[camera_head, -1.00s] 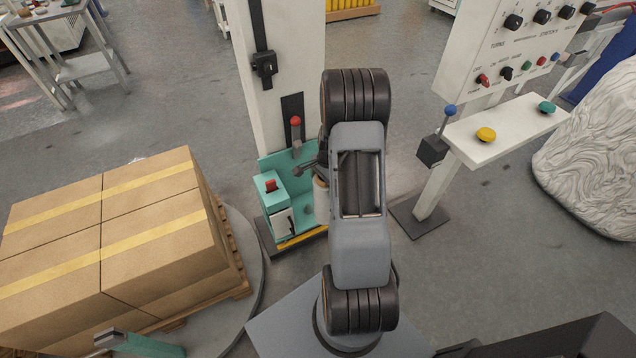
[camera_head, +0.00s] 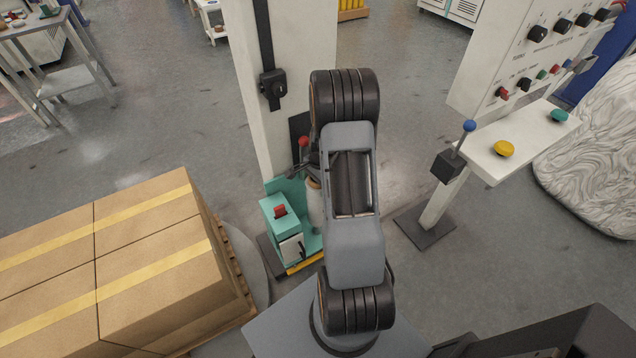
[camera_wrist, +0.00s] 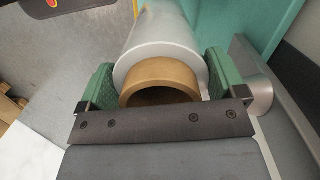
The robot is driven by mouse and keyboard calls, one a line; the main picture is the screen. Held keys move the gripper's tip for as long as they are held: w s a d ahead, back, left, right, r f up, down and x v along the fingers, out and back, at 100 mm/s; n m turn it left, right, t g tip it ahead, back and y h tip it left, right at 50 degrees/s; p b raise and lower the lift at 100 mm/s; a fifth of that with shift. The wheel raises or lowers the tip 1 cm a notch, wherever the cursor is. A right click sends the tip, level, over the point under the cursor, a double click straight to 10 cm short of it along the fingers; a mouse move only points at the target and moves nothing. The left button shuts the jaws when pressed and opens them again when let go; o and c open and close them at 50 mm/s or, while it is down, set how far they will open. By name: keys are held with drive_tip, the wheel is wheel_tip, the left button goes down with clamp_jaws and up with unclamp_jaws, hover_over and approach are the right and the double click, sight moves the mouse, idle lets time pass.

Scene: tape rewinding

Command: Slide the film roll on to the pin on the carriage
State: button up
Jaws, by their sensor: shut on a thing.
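The film roll, silver-grey with a brown cardboard core (camera_wrist: 160,82), fills the middle of the wrist view. My gripper (camera_wrist: 156,80) is shut on it, with a green pad on either side of the core end. In the head view a pale strip of the roll (camera_head: 316,207) shows left of my arm, over the teal carriage (camera_head: 277,216). The carriage stands at the foot of the tall white column. Its teal surface also shows behind the roll in the wrist view (camera_wrist: 270,18). The pin is not clearly visible; my arm and the roll may cover it.
The white column (camera_head: 291,60) rises behind the carriage. Taped cartons (camera_head: 110,262) stand on a pallet at left. A control panel with a shelf (camera_head: 500,150) stands at right, a wrapped load (camera_head: 595,170) beyond it. The floor between carriage and panel is clear.

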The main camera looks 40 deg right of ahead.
drive_tip(key=shift+w+a+f+b, duration=0.1)
drive_tip(key=shift+w+f+b, duration=0.1)
drive_tip(key=shift+f+b, duration=0.7)
drive_tip(key=shift+w+a+f+b, duration=0.15)
drive_tip(key=shift+f+b, duration=0.4)
drive_tip(key=shift+f, duration=0.5)
drive_tip(key=shift+w+d+f+b, duration=0.1)
drive_tip(key=shift+f+b, duration=0.25)
drive_tip(key=shift+f, duration=0.2)
drive_tip(key=shift+w+d+f+b, duration=0.1)
drive_tip(key=shift+f+b, duration=0.25)
drive_tip(key=shift+f, duration=0.2)
drive_tip(key=shift+s, duration=0.1)
drive_tip(key=shift+s, duration=0.1)
